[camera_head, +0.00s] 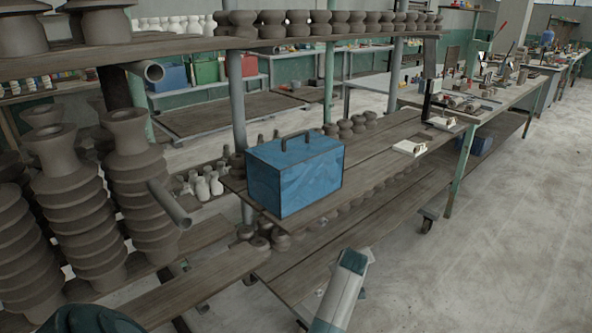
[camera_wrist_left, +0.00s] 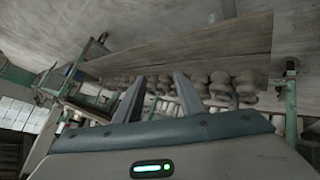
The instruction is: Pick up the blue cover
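The blue cover (camera_head: 296,180) is a blue box-shaped piece with a dark handle on top. It stands upright on a wooden plank shelf (camera_head: 375,160) in the middle of the head view. My left gripper (camera_wrist_left: 157,92) shows in the left wrist view, its two fingers apart and nothing visible between them. The blue cover is not seen in that view. In the head view only parts of my arms show at the bottom edge, clear of the cover. My right gripper is not in view.
Stacked clay pots (camera_head: 135,180) stand at the left. A metal post (camera_head: 237,100) rises just behind the cover's left side, and an upper shelf (camera_head: 180,46) holds more pots. A white object (camera_head: 410,148) lies farther along the plank. The floor at right (camera_head: 500,250) is clear.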

